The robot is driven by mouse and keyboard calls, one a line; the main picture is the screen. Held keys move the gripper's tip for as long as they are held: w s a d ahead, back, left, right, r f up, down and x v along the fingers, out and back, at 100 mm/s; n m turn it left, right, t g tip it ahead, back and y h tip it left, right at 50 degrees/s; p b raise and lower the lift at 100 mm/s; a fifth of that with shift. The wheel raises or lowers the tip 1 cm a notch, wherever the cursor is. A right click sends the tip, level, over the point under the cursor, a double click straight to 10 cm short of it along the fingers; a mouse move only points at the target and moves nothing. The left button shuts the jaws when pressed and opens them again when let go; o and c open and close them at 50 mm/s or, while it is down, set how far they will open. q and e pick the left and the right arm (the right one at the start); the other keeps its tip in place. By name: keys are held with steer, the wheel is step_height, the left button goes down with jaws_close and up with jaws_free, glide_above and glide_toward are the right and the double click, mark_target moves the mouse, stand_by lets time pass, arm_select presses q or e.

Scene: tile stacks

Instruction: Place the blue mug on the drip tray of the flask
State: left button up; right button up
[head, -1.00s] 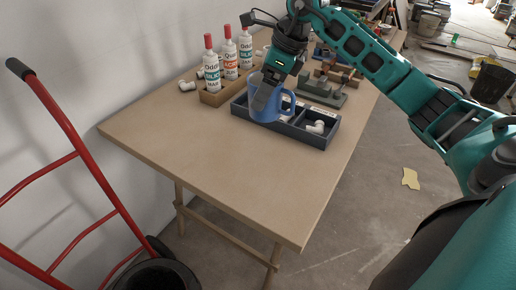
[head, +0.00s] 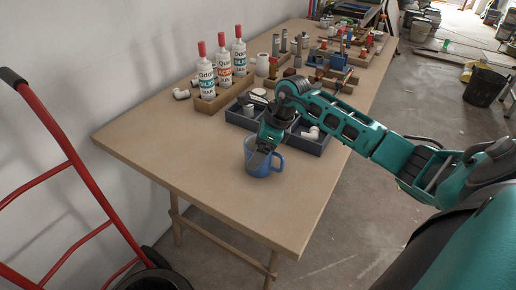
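The blue mug (head: 254,168) is upright near the front part of the wooden table, with its handle (head: 281,163) to the right. My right gripper (head: 262,152) points down at the mug, its fingers over the near rim and wall, and looks shut on it. I cannot tell whether the mug's base touches the table. My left gripper is out of view. I cannot clearly make out a flask with a drip tray; a white cylindrical container (head: 262,64) stands farther back, partly hidden by other items.
A grey compartment tray (head: 311,146) with white pipe fittings lies just behind the mug, partly under my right arm. A wooden holder (head: 216,103) with three white bottles stands at the left. Several tools and parts fill the far table. The front wooden tabletop (head: 210,175) is clear.

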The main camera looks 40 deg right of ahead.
steer(key=shift+r, duration=0.1)
steer(key=o, duration=1.1)
